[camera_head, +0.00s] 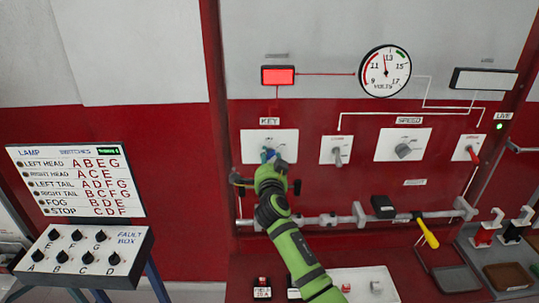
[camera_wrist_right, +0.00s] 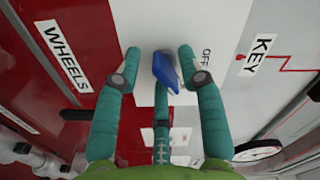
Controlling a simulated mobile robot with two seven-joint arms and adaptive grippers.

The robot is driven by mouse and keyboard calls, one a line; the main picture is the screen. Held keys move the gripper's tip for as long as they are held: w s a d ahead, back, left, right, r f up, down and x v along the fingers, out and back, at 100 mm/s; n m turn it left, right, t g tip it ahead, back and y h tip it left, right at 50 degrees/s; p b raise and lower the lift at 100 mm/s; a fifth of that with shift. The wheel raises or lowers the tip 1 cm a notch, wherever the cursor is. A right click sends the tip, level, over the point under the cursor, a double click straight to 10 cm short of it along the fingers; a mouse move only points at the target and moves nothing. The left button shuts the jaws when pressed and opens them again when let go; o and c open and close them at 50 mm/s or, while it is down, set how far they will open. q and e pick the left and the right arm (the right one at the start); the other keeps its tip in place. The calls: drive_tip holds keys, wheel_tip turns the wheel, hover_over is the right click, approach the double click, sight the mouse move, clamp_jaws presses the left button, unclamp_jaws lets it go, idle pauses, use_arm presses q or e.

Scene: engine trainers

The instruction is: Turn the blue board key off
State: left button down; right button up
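The blue board key (camera_wrist_right: 166,72) sits in the white key plate (camera_head: 285,141) under the KEY label, on the red board. In the head view only a bit of blue shows past my fingers. My right gripper (camera_head: 270,160) is at the plate, its green arm coming from below. In the right wrist view the right gripper (camera_wrist_right: 160,62) has its teal fingers spread around the key. A gap shows on the left of the key; the right finger is close to it, and contact is unclear. An OFF marking (camera_wrist_right: 206,58) is beside the key. My left gripper is not in view.
A red lamp (camera_head: 278,75) is lit above the key plate, and a volts gauge (camera_head: 385,71) is to its right. A SPEED plate (camera_head: 417,139) is further right. A rail (camera_head: 340,219) runs below. A fault box (camera_head: 86,254) stands at left.

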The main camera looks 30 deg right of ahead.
drive_tip(key=shift+w, duration=0.2)
clamp_jaws()
drive_tip(key=shift+f, duration=0.1)
drive_tip(key=n+b, duration=0.2)
drive_tip(key=shift+d+f+n, duration=0.1)
drive_tip(key=shift+n, duration=0.3)
drive_tip(key=n, duration=0.2)
drive_tip(key=shift+n+b, duration=0.3)
drive_tip(key=shift+b, duration=0.1)
drive_tip(key=n, duration=0.3)
drive_tip(key=shift+s+d, duration=0.1)
drive_tip(key=shift+d, duration=0.05)
drive_tip(key=shift+d+r+n, duration=0.1)
drive_tip(key=shift+r+n, duration=0.1)
drive_tip(key=shift+n, duration=1.6)
